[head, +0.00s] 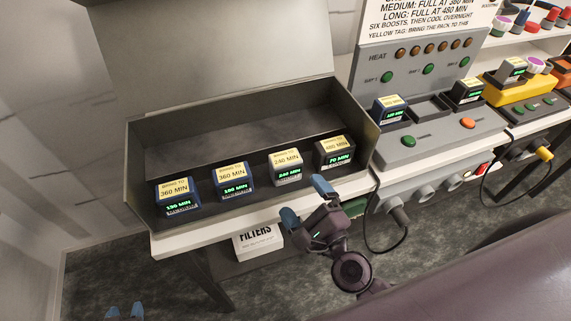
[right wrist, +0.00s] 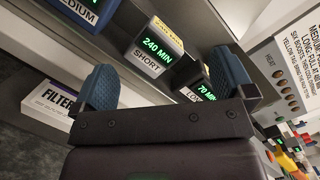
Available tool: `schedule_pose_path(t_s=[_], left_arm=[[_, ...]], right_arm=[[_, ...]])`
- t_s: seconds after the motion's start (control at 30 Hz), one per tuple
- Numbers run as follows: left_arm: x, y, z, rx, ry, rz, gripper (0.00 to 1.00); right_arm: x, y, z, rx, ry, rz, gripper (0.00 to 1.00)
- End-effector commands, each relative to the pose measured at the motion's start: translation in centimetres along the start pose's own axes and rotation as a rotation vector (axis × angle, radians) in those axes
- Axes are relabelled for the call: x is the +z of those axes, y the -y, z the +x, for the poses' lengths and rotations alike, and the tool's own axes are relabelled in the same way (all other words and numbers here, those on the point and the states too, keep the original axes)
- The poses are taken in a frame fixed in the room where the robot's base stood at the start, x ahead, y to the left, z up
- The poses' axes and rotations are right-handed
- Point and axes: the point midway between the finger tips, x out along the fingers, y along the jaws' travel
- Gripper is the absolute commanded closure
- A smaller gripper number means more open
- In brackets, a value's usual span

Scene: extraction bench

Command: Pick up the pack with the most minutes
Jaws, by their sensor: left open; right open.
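Several packs stand in a row in the open grey box. The leftmost pack (head: 177,197) has a yellow 360 MIN tag; its green display seems to read 130 MIN. The second pack (head: 233,180), also tagged 360 MIN, seems to read 100 MIN. The grey third pack (head: 286,167), marked SHORT in the right wrist view (right wrist: 153,55), reads 240 MIN. The black fourth pack (head: 334,152), tagged 480 MIN, reads 70 MIN. My right gripper (head: 306,202) is open and empty, just in front of the third and fourth packs. My left gripper (head: 125,311) is open, low at bottom left.
The box (head: 128,170) has its lid raised behind. Right of it, a grey heater unit (head: 440,143) holds a blue pack (head: 388,111) and a dark pack (head: 467,93). A yellow unit (head: 500,92) holds another pack. A FILTERS carton (head: 258,243) sits below the bench; a cable hangs nearby.

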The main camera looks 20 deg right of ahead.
Motion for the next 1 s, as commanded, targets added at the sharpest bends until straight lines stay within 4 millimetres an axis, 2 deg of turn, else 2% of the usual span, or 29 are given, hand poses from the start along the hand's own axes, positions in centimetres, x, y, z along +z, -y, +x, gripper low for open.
schedule_pose_path(t_s=[0.1,0.2,0.3,0.4,0.57,0.8,1.0], left_arm=[[-0.4,0.0,-0.2,0.0,-0.002,0.0,0.57],[-0.6,0.1,-0.3,0.0,-0.003,-0.001,0.57],[-0.8,0.0,-0.4,0.0,-0.003,-0.002,0.57],[-0.8,0.0,-0.5,0.0,-0.003,-0.003,0.57],[-1.2,0.0,-0.6,-0.001,-0.005,-0.003,0.57],[-1.8,0.1,-0.9,-0.001,-0.01,-0.003,0.57],[-2.2,0.1,-0.9,0.0,-0.015,-0.003,0.57]], right_arm=[[0.6,0.7,0.6,-0.058,-0.041,0.339,0.0],[0.7,0.7,0.9,-0.091,-0.083,0.58,0.0],[0.6,0.5,1.0,-0.112,-0.121,0.753,0.0],[0.5,0.2,1.1,-0.122,-0.147,0.855,0.0],[0.3,0.2,2.2,-0.129,-0.158,0.904,0.0],[-0.4,0.4,5.4,-0.129,-0.158,0.902,0.0],[-0.7,0.4,6.6,-0.128,-0.159,0.9,0.0]])
